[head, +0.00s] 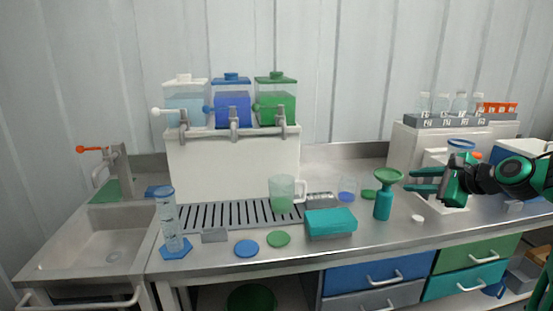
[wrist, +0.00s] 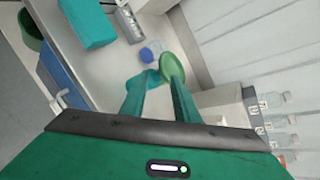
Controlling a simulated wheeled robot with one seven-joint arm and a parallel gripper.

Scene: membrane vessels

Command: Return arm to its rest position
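My gripper (head: 411,180) is at the right of the head view, raised over the right part of the counter, its two fingers pointing left. The fingers are apart with nothing seen between them. The wrist view also shows the gripper (wrist: 156,82) with a gap between its fingers. Just left of the fingertips in the head view is a green funnel (head: 389,175) on a teal bottle (head: 383,205), standing upright. In the wrist view the funnel (wrist: 172,67) appears beyond the fingertips; whether they touch it cannot be told.
A teal box (head: 330,223), a green-tinted mug (head: 283,193) and a tall clear vessel (head: 168,218) stand on the counter. Three dispensers with taps, including a blue one (head: 232,103), stand at the back. A rack of bottles (head: 440,121) is behind my gripper. A sink (head: 105,240) is left.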

